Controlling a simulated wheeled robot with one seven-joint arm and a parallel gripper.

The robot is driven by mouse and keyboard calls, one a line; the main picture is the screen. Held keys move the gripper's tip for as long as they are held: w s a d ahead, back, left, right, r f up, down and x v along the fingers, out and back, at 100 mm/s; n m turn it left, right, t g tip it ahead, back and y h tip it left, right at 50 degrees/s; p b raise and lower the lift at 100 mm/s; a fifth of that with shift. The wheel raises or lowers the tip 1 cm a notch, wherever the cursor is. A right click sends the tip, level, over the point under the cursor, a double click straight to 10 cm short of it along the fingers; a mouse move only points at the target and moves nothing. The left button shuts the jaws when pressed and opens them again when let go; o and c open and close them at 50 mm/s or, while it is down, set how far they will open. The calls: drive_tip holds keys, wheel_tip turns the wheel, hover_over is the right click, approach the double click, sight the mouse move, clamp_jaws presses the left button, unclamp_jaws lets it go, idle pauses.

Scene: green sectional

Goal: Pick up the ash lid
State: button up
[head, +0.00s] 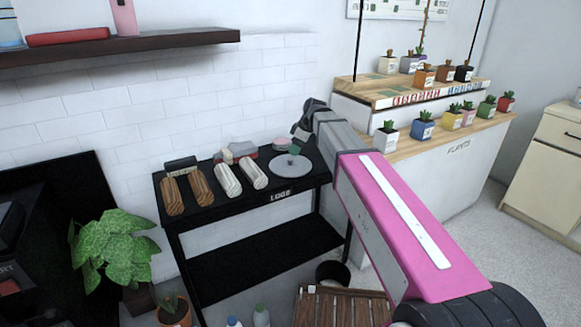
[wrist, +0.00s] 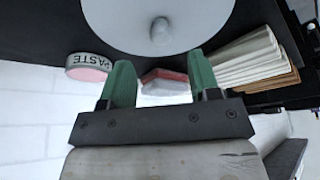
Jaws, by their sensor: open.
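The ash lid (head: 291,166) looks like a pale grey round disc, lying on the right end of the black table. In the wrist view the lid (wrist: 120,25) shows a round knob at its middle and is cut off by the top edge. My gripper (wrist: 160,60) is open, with two green fingers spread apart and nothing between them. Its fingertips are close to the lid's edge in the picture, and the knob lies beyond them. I cannot tell whether they touch the lid. In the head view my arm partly hides the gripper.
A round tin marked PASTE (wrist: 89,66) and a red-and-white item (wrist: 165,82) are close to the fingers. Pale logs (head: 228,180) and brown logs (head: 172,196) lie left of the lid on the black table (head: 225,212). A plant stand (head: 440,165) is at right.

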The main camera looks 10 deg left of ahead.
sight(291, 159)
drive_tip(key=shift+x, duration=2.8)
drive_tip(key=shift+s, duration=0.1)
drive_tip(key=c, duration=1)
